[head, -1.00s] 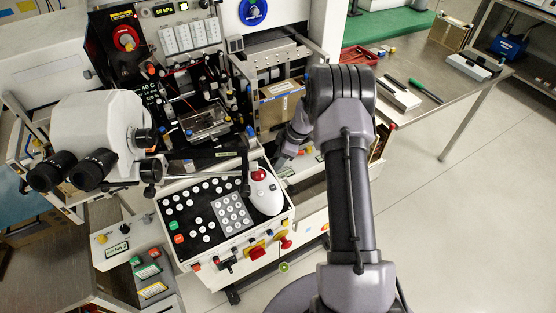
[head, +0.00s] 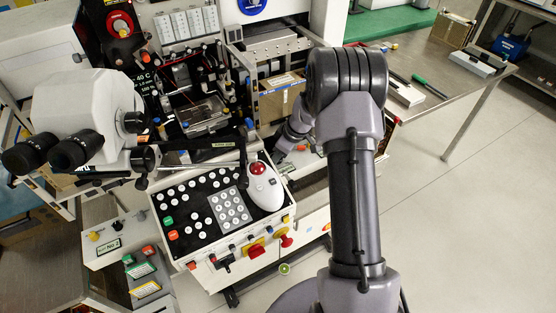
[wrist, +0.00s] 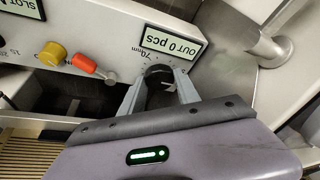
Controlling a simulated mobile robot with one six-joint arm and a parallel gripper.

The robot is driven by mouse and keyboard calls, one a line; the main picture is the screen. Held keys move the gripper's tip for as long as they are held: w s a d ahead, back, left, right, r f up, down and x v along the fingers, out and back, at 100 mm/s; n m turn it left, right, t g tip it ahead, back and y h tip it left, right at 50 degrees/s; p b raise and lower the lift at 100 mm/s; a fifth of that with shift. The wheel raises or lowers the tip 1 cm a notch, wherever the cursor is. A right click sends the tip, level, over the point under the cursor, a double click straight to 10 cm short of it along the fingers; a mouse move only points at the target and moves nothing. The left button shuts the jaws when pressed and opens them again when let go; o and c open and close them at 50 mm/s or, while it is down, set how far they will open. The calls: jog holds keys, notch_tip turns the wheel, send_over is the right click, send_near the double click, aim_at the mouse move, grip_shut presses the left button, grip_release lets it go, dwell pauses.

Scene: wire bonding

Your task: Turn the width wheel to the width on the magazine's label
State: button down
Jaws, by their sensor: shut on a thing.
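In the wrist view, my gripper (wrist: 159,82) has its two grey fingers on either side of a dark round knob (wrist: 158,72), which looks like the width wheel. It is shut on this wheel at the front of a pale panel. The fingers and the gripper body hide much of the wheel, and I cannot read its setting. In the head view, my gripper (head: 285,150) is largely hidden by my arm, low at the machine's right side. A brown box-like block (head: 281,100) with a white label, perhaps the magazine, stands just above it; the label is too small to read.
A metal cylinder (wrist: 262,48) is to the right. The keypad console (head: 220,205) lies left of my arm.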

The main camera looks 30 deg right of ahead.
jog(key=shift+a+m+t+h+b, duration=0.15)
jog(key=shift+m+h+b, duration=0.2)
jog(key=shift+m+b, duration=0.45)
jog(key=shift+d+m+t+h+b, duration=0.15)
jog(key=shift+m+h+b, duration=0.2)
jog(key=shift+m, duration=0.85)
jog(key=shift+a, duration=0.1)
jog(key=c, duration=1.2)
grip_release()
jog(key=shift+o, duration=0.2)
jog(key=p+v, duration=0.5)
jog(key=v, duration=1.2)
jog(key=shift+s+r+p, duration=0.2)
jog(key=shift+p, duration=0.15)
jog(key=shift+o, duration=0.2)
